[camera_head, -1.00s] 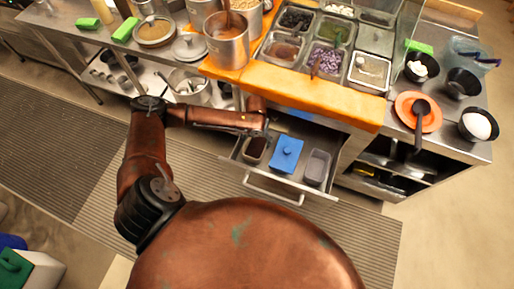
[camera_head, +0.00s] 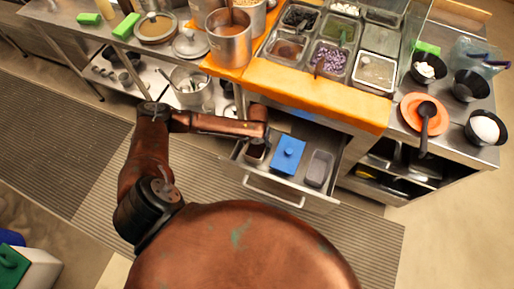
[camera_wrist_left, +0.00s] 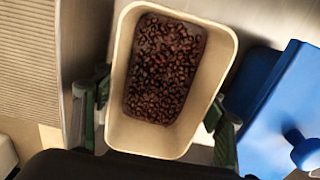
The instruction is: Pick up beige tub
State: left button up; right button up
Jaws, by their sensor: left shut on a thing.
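The beige tub (camera_wrist_left: 150,141) holds dark brown beans and fills the middle of the left wrist view. My left gripper (camera_wrist_left: 156,118) has one finger on each side of the tub and is shut on it. In the head view the tub (camera_head: 255,156) is at the left end of the open drawer, partly hidden under my left gripper (camera_head: 258,142). I cannot tell whether the tub touches the drawer floor. My right gripper is not in view.
A blue-lidded tub (camera_head: 288,155) stands close to the right of the beige tub, with a grey tub (camera_head: 319,168) beyond it. The open drawer (camera_head: 290,198) sits under the orange counter edge (camera_head: 310,100), with pots and topping pans above.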

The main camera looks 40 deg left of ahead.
aim_at(257, 151)
pick_arm(q)
jog(key=c, duration=0.8)
